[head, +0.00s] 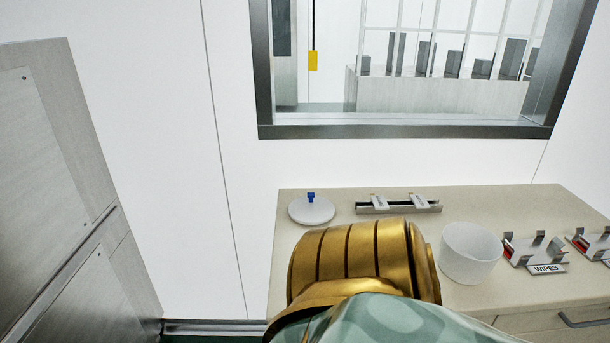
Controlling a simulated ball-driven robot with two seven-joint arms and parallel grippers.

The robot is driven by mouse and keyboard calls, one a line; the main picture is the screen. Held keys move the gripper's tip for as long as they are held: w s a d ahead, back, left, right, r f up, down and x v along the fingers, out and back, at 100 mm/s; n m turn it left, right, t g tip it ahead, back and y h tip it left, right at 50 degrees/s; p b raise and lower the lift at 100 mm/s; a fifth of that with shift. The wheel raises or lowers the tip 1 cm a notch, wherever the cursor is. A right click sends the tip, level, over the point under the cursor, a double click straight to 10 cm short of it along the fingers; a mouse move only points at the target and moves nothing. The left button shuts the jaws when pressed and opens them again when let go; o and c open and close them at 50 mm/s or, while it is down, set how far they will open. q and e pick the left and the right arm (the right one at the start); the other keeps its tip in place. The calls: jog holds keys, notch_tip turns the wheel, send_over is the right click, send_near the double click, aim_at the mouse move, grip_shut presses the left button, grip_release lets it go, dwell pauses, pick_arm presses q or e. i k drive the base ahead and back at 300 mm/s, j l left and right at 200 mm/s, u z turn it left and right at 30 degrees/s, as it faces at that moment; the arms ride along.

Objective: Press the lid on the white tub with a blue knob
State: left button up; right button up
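A round white lid (316,213) with a small blue knob (311,197) on top lies flat at the back left of the beige counter. An open white tub (470,258) stands upright on the counter, to the right of the lid and nearer to me. The tub and the lid are apart. Neither of my grippers shows in the head view. A gold and green part of my own body fills the lower middle and hides the counter between lid and tub.
A rail with two small labelled tags (398,205) lies behind, between lid and tub. Metal holders with a WIPES label (547,268) stand right of the tub. A window (420,120) is above, and a grey metal cabinet (60,180) stands left.

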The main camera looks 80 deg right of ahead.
aim_at(310, 210)
jog(key=i+z, duration=0.25)
jog(key=z, duration=0.15)
jog(key=i+z, duration=0.25)
jog(key=z, duration=0.15)
jog(key=i+j+z, duration=0.15)
jog(key=z, duration=0.25)
jog(key=i+z, duration=0.15)
jog(key=z, duration=0.3)
jog(key=i+z, duration=0.2)
jog(key=z, duration=0.25)
jog(key=i+j+z, duration=0.1)
jog(key=z, duration=0.35)
jog(key=i+j+z, duration=0.15)
jog(key=z, duration=0.3)
jog(key=i+j+z, duration=0.15)
jog(key=z, duration=0.3)
jog(key=j+z, duration=0.3)
jog(key=z, duration=0.15)
jog(key=i, duration=0.05)
